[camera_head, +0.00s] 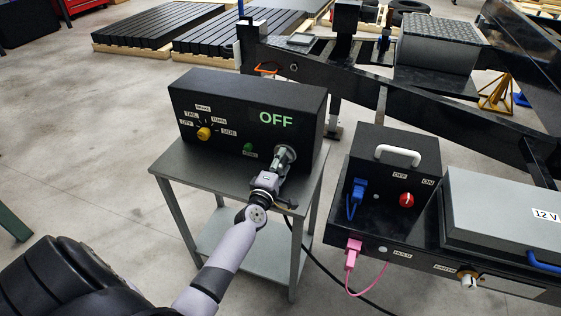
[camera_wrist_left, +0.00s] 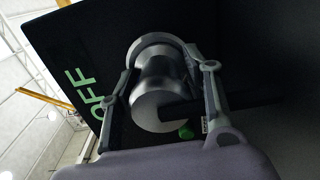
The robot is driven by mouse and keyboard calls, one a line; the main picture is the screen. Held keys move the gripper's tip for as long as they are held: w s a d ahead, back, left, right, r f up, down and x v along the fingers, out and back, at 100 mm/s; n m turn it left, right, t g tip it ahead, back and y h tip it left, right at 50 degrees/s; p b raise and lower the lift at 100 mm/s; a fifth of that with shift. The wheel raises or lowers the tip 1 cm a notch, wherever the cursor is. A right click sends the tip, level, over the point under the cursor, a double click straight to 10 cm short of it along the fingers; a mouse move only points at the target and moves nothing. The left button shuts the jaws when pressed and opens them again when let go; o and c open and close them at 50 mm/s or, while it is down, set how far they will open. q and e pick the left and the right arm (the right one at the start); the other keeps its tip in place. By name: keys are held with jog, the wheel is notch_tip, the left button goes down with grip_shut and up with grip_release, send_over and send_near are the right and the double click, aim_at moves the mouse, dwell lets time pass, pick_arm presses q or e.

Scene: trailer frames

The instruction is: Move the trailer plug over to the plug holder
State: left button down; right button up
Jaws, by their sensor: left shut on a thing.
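The trailer plug (camera_wrist_left: 158,100) is a silver cylinder. It sits at the round metal socket (camera_wrist_left: 150,45) on the front of the black test box (camera_head: 215,105). My left gripper (camera_head: 279,171) is shut on the plug, with one finger on each side in the left wrist view (camera_wrist_left: 167,75). A dark cable or bar runs off the plug to the right there. In the head view the gripper partly hides the plug. I cannot tell whether the plug is fully seated. A small round fitting (camera_head: 382,249) beside a label like "HOLD" may be the plug holder.
The test box reads "OFF" and stands on a grey metal table (camera_head: 185,165). At right are a black switch box (camera_head: 385,170) with a red knob, a blue plug (camera_head: 359,188), a pink plug (camera_head: 352,250), and a grey 12 V case (camera_head: 500,215). The trailer frame (camera_head: 420,115) lies behind.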

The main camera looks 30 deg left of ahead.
pick_arm(q)
jog(key=shift+s+d, duration=0.15)
jog(key=shift+s, duration=0.55)
jog(key=shift+p+v, duration=0.5)
jog(key=shift+v, duration=1.65)
